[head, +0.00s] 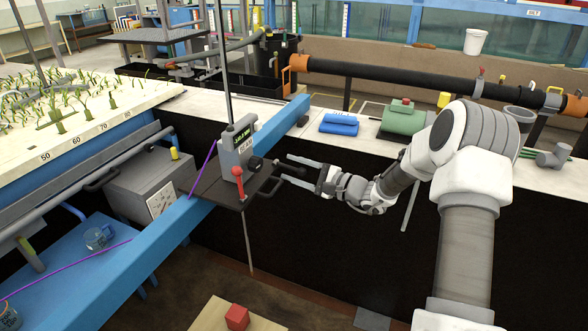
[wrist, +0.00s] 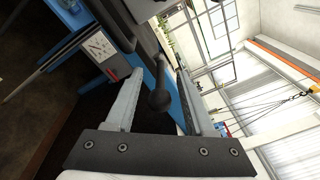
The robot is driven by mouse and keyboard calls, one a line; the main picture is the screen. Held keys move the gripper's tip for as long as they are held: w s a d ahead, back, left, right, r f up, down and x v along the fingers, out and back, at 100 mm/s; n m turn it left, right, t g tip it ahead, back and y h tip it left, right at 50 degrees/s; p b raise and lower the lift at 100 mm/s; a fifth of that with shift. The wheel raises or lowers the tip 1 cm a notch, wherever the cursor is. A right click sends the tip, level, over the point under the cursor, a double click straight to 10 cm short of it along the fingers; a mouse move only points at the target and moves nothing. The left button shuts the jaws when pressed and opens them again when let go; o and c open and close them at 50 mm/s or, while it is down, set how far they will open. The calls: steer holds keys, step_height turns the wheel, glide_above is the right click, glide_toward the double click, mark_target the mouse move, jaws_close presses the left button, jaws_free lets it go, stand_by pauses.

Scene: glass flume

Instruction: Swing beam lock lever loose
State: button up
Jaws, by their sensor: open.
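A grey instrument box (head: 236,150) with a small green display sits on a dark plate on the blue beam (head: 172,233). A black lever with a round knob (head: 299,171) points from the box toward my gripper (head: 283,172); I take it to be the beam lock lever. In the wrist view the black ball knob (wrist: 159,99) lies between the two fingers of my gripper (wrist: 160,74), with visible gaps on both sides. My gripper is open. A red-handled lever (head: 238,182) stands upright on the near side of the box. The black lever's root is partly hidden.
A thin vertical rod (head: 227,60) rises behind the box.

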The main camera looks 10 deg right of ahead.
jaws_close()
stand_by(1.4)
